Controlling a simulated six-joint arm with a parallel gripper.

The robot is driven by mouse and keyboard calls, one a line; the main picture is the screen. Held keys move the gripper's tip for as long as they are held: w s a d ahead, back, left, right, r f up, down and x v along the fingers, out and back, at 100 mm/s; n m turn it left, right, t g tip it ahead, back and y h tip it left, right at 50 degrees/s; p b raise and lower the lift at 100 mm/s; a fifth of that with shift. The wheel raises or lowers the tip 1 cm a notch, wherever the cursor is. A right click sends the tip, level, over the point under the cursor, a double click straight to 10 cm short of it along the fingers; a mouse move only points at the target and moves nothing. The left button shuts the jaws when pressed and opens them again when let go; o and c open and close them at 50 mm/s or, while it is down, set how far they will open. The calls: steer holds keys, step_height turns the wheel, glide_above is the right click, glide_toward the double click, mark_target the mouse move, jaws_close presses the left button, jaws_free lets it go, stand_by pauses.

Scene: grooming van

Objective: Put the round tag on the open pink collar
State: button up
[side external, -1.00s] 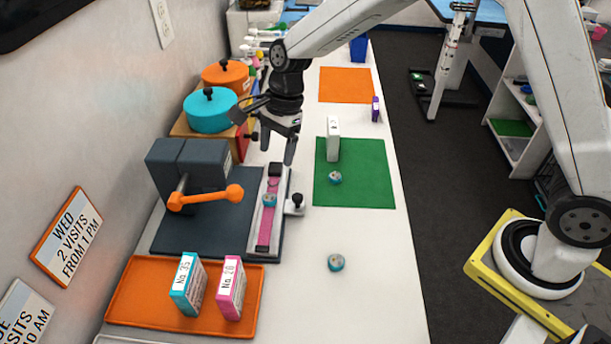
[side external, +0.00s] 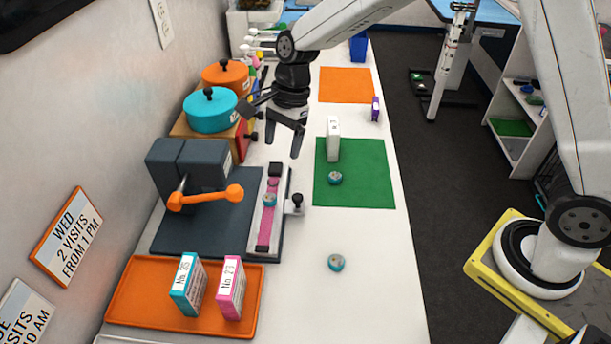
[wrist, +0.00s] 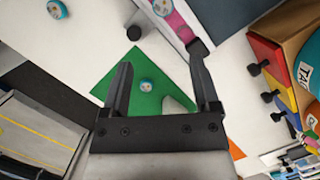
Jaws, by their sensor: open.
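The pink collar (side external: 265,225) lies flat and straight in a pale holder on a dark grey press base. A round blue-rimmed tag (side external: 269,200) sits on the collar; the wrist view shows this tag (wrist: 161,7) on the pink strap (wrist: 183,27). A second round tag (side external: 335,178) lies on the green mat (side external: 375,190), and a third (side external: 336,262) lies on the bare white table. My gripper (side external: 282,148) is open and empty, above the table near the far end of the collar holder. The wrist view shows nothing between its fingers (wrist: 160,55).
A press with an orange handle (side external: 205,198) stands left of the collar. A white box (side external: 333,140) stands on the green mat. An orange tray (side external: 150,308) holds teal and pink boxes in front. Turquoise (side external: 210,112) and orange lidded pots stand at back left. The front right table is clear.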

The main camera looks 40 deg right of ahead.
steer(key=s+d+f+n+t+h, duration=0.2)
steer(key=s+d+n+h, duration=0.1)
steer(key=s+d+n, duration=1.1)
steer(key=s+n, duration=0.2)
steer(key=shift+s+f+t, duration=0.2)
steer(key=shift+s+t, duration=0.2)
